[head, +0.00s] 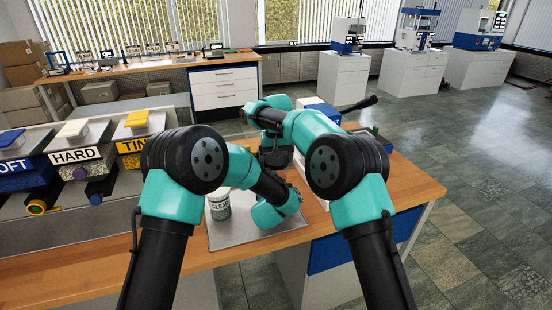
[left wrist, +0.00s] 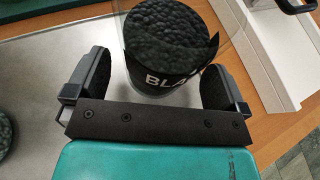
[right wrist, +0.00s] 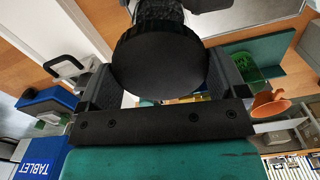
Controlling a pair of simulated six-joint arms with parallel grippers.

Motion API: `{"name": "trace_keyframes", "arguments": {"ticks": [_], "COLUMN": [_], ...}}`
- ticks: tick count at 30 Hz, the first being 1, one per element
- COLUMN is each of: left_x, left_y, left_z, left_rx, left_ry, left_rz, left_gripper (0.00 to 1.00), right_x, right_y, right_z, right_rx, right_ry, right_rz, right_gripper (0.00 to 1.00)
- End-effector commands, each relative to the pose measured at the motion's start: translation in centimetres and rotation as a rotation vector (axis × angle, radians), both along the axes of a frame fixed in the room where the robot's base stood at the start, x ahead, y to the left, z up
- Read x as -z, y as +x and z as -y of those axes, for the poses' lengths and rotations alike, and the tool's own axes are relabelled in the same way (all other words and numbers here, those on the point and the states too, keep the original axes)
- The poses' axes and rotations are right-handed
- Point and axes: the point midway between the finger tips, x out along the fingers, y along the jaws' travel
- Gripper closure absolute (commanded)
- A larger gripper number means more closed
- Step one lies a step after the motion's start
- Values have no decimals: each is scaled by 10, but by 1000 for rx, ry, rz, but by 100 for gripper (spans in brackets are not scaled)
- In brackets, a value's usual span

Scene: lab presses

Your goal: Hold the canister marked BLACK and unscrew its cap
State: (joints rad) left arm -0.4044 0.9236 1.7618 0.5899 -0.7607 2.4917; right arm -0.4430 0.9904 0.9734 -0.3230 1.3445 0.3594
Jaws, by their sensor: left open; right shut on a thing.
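The canister marked BLACK (left wrist: 160,80) stands in the left wrist view, dark and pebbly inside, with its label partly cut off. My left gripper (left wrist: 157,72) is open, with one finger on each side of it. My right gripper (right wrist: 165,70) is shut on a broad round black cap (right wrist: 158,58) in the right wrist view. A dark textured form shows behind the cap; I cannot tell whether they touch. In the head view my right gripper (head: 272,157) is small and dark, and my arms hide the BLACK canister.
A canister marked CLEAR (head: 218,204) stands on a grey tray (head: 240,236) at the wooden table's front. A blue box marked TABLET (right wrist: 42,155) and a green bracket (right wrist: 260,50) show in the right wrist view. Bins marked HARD (head: 76,156) and others stand at left.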

Motion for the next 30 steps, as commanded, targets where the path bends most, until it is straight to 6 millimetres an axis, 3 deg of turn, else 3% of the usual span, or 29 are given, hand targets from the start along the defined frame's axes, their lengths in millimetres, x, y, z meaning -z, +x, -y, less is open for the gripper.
{"name": "trace_keyframes", "arguments": {"ticks": [15,21,30], "left_x": [-34,-40,-40], "left_y": [-83,-96,-97], "left_z": [-10,-12,-12], "left_rx": [2,1,1], "left_ry": [0,1,1], "left_rz": [-2,-1,-1], "left_gripper": [0,0,0], "right_x": [0,0,0], "right_y": [0,0,0], "right_z": [0,0,0], "right_rx": [0,0,0], "right_ry": [0,0,0], "right_rz": [0,0,0], "right_gripper": [38,38,38]}}
